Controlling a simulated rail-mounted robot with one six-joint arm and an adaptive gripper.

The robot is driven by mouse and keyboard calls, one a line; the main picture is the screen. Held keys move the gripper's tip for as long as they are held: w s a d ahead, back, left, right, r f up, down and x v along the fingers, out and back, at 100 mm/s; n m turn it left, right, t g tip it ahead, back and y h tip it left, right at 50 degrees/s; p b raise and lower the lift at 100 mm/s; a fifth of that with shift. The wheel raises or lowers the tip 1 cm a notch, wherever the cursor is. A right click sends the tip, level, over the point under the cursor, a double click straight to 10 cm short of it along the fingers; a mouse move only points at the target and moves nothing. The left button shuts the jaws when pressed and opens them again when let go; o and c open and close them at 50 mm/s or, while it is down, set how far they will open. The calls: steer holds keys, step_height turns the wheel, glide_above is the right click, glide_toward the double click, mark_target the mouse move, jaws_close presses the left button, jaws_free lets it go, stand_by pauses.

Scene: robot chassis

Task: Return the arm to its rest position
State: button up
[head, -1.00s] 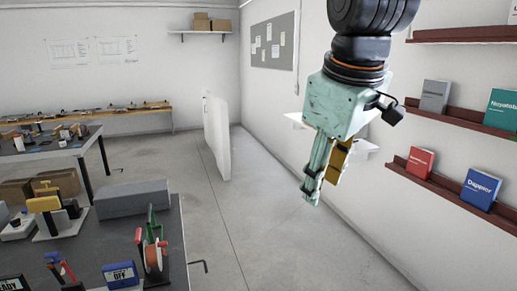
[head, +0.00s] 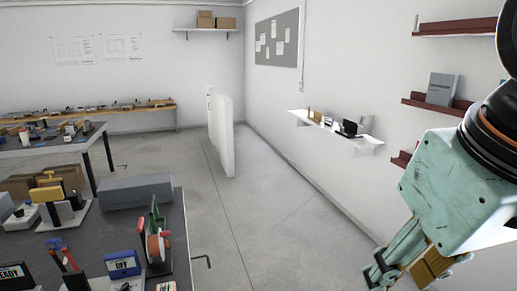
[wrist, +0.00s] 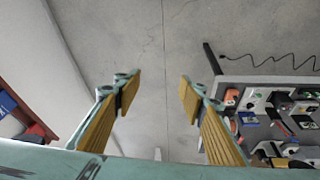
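My gripper (head: 408,268) hangs at the right of the head view, pointing down and to the left, in front of the right wall. In the wrist view my gripper (wrist: 160,88) has its two yellow-padded fingers well apart. Only bare floor shows between them, so it is open and empty. My teal gripper body and dark wrist joint fill the right edge of the head view. Nothing touches the fingers.
A workbench (head: 185,225) with tools stands at the lower left. A white wall shelf (head: 345,135) and dark red shelves (head: 455,28) line the right wall. A white panel (head: 221,135) stands on the floor. The middle floor (head: 260,220) is clear.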

steer(key=shift+m, duration=0.8)
steer(key=s+f, duration=0.3)
steer(key=s, duration=0.1)
steer(key=shift+s+d+b, duration=0.1)
steer(key=shift+d+b, duration=0.2)
steer(key=shift+b, duration=0.05)
